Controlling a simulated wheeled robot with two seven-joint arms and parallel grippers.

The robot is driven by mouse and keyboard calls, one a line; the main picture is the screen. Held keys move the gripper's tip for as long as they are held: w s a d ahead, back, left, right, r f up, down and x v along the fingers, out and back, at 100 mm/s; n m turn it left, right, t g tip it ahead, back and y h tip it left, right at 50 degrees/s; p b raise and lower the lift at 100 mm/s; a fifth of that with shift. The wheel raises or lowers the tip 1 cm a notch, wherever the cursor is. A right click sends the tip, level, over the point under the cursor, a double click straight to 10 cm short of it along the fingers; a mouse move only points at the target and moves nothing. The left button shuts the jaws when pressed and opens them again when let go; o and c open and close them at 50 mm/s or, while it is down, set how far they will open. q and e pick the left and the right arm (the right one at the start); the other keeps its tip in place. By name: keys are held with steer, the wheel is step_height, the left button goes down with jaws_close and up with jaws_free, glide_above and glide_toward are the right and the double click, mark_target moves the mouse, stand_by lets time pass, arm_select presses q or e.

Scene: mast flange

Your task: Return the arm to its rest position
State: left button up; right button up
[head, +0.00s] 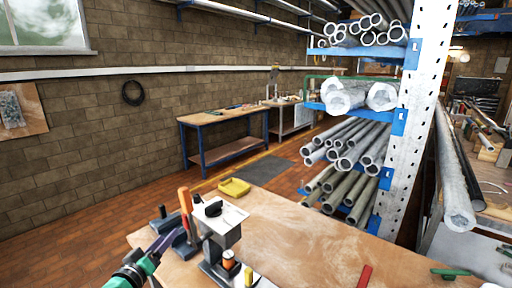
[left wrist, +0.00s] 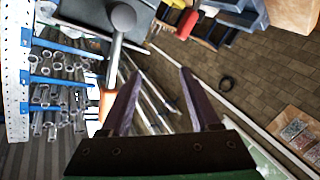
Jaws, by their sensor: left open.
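My left gripper (head: 172,238) reaches in from the lower left in the head view, low over the left part of the wooden bench (head: 300,240). Its two dark purple fingers stand apart in the left wrist view (left wrist: 161,72), with nothing between their tips. An upright orange handle (head: 185,200) stands just behind the fingers in the head view. In the wrist view a round grey head on a shaft (left wrist: 122,18) with an orange lower end shows beside the left finger; I cannot tell if it touches. My right gripper is not in view.
A red bar (head: 364,276) lies at the front. A pipe rack with a perforated upright (head: 418,110) rises behind; the bench middle is mostly clear.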

arm_select(q)
steer(key=s+d+f+m+g+y, duration=0.1)
steer(key=s+f+m+g, duration=0.1)
steer(key=s+f+g, duration=0.5)
steer(key=s+d+f+m+g+y, duration=0.15)
steer(key=s+f, duration=0.35)
steer(key=s, duration=0.6)
steer(key=s+f+m+g, duration=0.3)
steer(key=s+f+g, duration=0.25)
steer(key=s, duration=0.35)
step_height(320, 180, down, 22)
steer(key=s+b, duration=0.2)
steer(key=s+a+f+g, duration=0.1)
steer(key=s+a+f, duration=0.2)
steer(key=s+f, duration=1.4)
steer(key=shift+s+f+b, duration=0.2)
steer(key=shift+f+b, duration=0.2)
steer(key=shift+m, duration=0.25)
